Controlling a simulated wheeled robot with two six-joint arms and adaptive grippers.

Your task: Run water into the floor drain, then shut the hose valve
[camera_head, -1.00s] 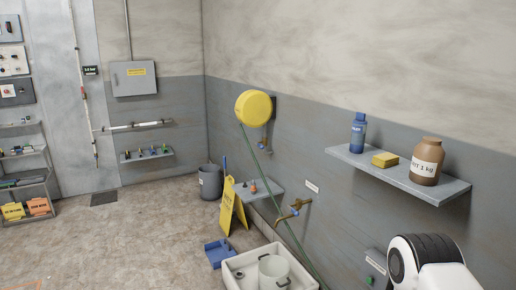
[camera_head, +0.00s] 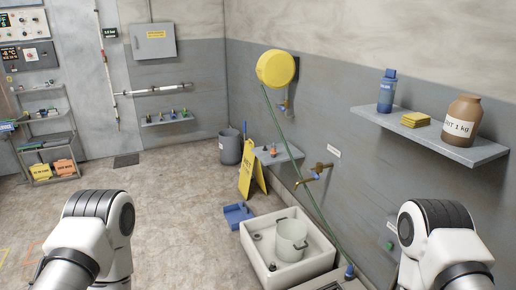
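A yellow hose reel (camera_head: 278,68) hangs on the right-hand wall. Its green hose (camera_head: 303,180) runs down past the sink to a blue nozzle end (camera_head: 349,272). A small valve with a blue part (camera_head: 284,105) sits on the wall under the reel. A brass tap with a blue handle (camera_head: 316,174) is on the wall above the white sink (camera_head: 262,262). A dark floor drain grate (camera_head: 126,160) lies in the floor near the back wall. My left and right arms show at the bottom, but neither gripper is in the picture.
A steel pot (camera_head: 292,237) stands in the sink. A yellow floor sign (camera_head: 247,182), a grey bin (camera_head: 230,147) and a blue dustpan (camera_head: 236,214) stand beside it. A wall shelf (camera_head: 432,138) holds bottles at the right. The floor at left centre is clear.

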